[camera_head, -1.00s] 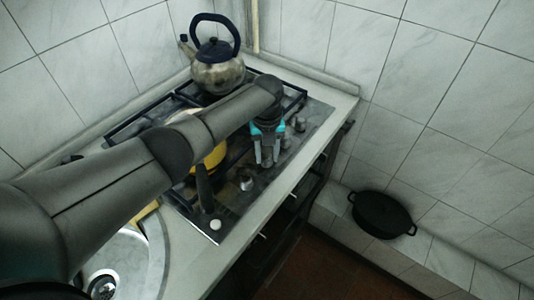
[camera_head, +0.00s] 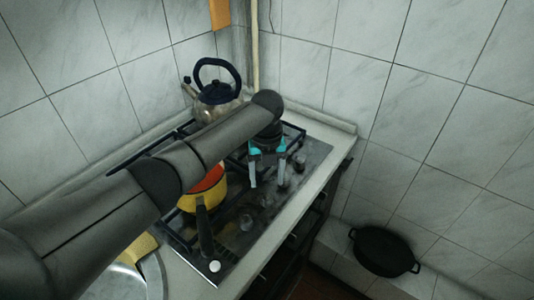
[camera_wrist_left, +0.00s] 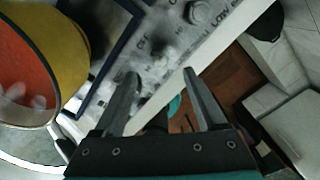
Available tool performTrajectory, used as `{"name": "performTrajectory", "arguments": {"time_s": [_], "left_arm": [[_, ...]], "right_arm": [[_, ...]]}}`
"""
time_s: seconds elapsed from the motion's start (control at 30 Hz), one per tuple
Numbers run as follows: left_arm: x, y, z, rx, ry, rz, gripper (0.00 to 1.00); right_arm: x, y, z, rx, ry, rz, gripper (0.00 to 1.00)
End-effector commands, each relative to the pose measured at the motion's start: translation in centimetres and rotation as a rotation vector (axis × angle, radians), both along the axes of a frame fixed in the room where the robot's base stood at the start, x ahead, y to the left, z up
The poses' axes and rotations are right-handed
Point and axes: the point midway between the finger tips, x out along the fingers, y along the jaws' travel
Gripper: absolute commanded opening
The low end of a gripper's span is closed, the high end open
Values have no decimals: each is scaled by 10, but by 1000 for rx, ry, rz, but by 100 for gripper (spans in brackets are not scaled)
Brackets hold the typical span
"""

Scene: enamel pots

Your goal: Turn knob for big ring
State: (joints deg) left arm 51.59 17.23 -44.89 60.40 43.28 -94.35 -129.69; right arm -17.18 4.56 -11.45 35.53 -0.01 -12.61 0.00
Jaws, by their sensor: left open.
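The stove's control knobs run along the right front edge of the hob (camera_head: 228,240). One knob (camera_head: 299,163) is near the far end, and another (camera_head: 246,222) is nearer. In the left wrist view, a round knob (camera_wrist_left: 200,12) with "LOW" and "OFF" lettering beside it is at the top, beyond my fingertips. My left gripper (camera_head: 267,184) points down over the knob side of the hob. It is open and empty, with its fingers (camera_wrist_left: 160,76) apart in the wrist view. I cannot tell which knob belongs to the big ring. My right gripper is not in view.
A yellow pot with a red inside (camera_head: 187,203) sits on the hob, its dark handle pointing forward. A kettle (camera_head: 214,108) stands at the back. A black pan (camera_head: 384,250) sits low at the right. Tiled walls close the back and right.

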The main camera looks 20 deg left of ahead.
Motion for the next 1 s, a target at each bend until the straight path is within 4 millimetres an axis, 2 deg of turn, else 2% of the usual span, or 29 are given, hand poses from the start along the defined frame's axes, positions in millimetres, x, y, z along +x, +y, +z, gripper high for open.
{"name": "performTrajectory", "arguments": {"time_s": [0.03,0.2,0.4,0.57,1.0], "left_arm": [[1,0,16,1,-4,-1,74],[1,0,51,0,-3,0,74],[0,0,76,0,-1,-1,74],[0,0,82,1,1,0,74],[-1,0,82,1,1,0,74]], "right_arm": [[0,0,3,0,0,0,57],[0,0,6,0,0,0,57],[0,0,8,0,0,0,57],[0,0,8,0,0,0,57],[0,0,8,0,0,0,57]]}}
